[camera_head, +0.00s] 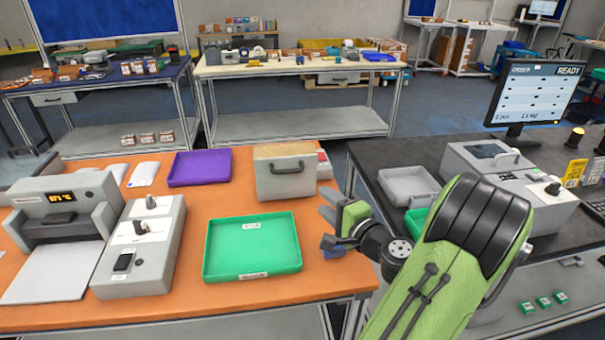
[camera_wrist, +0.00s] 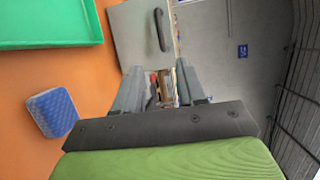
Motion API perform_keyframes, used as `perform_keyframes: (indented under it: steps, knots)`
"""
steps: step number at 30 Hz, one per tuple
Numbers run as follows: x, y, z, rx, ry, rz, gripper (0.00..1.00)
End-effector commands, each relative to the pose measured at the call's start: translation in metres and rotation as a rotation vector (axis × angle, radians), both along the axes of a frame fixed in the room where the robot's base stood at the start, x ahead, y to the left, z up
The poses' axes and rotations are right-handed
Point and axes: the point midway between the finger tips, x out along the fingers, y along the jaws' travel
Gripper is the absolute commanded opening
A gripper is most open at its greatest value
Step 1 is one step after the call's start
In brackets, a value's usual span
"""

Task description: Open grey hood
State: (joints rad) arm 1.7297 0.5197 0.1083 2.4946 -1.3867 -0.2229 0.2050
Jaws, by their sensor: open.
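A grey box-shaped hood (camera_head: 286,176) with a dark handle (camera_head: 287,167) on its front and a brownish top stands near the back right of the orange table. It looks shut. In the wrist view the grey front (camera_wrist: 130,30) and dark handle (camera_wrist: 158,30) show beyond the fingertips, up and slightly left of centre. My gripper (camera_head: 328,218) is at the table's right side, in front and to the right of the hood, apart from it. In the wrist view my gripper (camera_wrist: 160,80) has its fingers spread with nothing held between them.
A green tray (camera_head: 252,273) lies on the orange table (camera_head: 190,312), left of my gripper. A blue patterned block (camera_wrist: 52,112) lies near the tray. A purple tray (camera_head: 200,182) is left of the hood. A black table (camera_head: 555,240) with grey devices and a monitor (camera_head: 528,97) is at right.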

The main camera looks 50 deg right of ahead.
Motion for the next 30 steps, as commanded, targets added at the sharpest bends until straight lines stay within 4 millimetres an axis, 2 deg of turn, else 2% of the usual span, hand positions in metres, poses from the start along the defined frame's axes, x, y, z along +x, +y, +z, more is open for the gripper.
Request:
perform_keyframes:
  steps: [5, 12, 18, 23, 30]
  knots:
    - [0.030, -0.006, -0.001, -0.002, -0.001, 0.011, 0.40]
    - [0.089, -0.025, -0.006, -0.005, 0.001, 0.013, 0.40]
    - [0.131, -0.038, -0.011, -0.004, 0.000, 0.009, 0.40]
    - [0.147, -0.044, -0.014, -0.004, 0.002, 0.007, 0.40]
    - [0.149, -0.045, -0.015, -0.003, 0.003, 0.005, 0.40]
